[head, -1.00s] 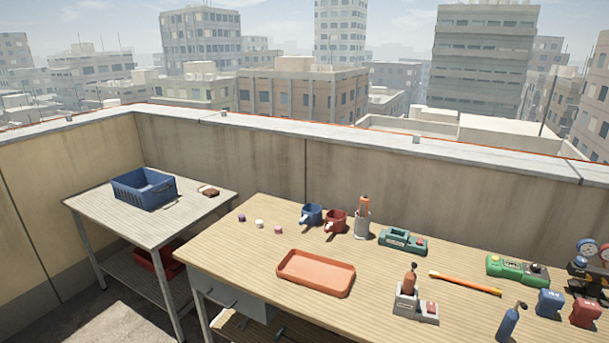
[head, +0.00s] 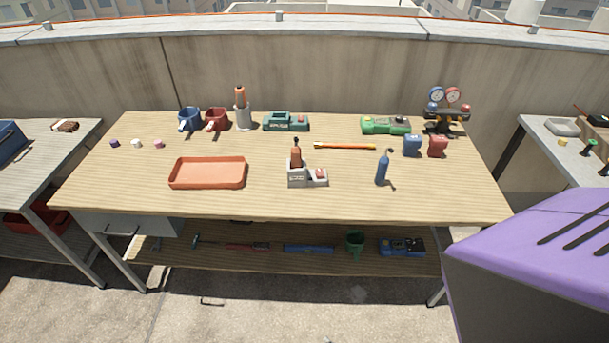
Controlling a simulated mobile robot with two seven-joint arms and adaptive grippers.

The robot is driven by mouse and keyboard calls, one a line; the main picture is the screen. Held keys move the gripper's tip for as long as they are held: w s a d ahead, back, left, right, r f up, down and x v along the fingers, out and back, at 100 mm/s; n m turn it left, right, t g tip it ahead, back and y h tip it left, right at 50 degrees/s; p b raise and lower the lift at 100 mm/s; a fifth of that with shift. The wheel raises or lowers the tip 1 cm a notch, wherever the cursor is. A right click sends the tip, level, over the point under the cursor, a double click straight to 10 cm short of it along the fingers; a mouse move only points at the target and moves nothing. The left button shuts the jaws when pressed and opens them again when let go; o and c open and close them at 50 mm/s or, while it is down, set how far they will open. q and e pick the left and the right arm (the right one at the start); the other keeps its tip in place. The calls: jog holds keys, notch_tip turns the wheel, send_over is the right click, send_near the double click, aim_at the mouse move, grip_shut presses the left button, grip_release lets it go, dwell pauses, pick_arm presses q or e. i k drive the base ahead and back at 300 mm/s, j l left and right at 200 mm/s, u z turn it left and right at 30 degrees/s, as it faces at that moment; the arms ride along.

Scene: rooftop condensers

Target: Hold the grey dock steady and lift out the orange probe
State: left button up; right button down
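The grey dock (head: 298,180) stands on the wooden workbench, a little right of its middle and near its front half. The orange probe (head: 296,157), with a dark tip, stands upright in the dock's left part. Its lower end is hidden inside the dock. A small red piece (head: 320,174) sits on the low right part of the dock. Neither of my grippers is in view.
An orange tray (head: 208,173) lies left of the dock, an orange stick (head: 345,146) behind it, a blue bottle (head: 382,169) to its right. A grey cylinder (head: 242,117) holding an orange-handled item stands farther back. The bench front (head: 340,207) is clear.

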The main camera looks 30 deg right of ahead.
aim_at(296, 150)
jog(key=k+l, duration=0.15)
jog(key=l, duration=0.25)
jog(key=k+l, duration=0.15)
jog(key=l, duration=0.2)
jog(key=k+l+u, duration=0.1)
jog(key=l, duration=0.3)
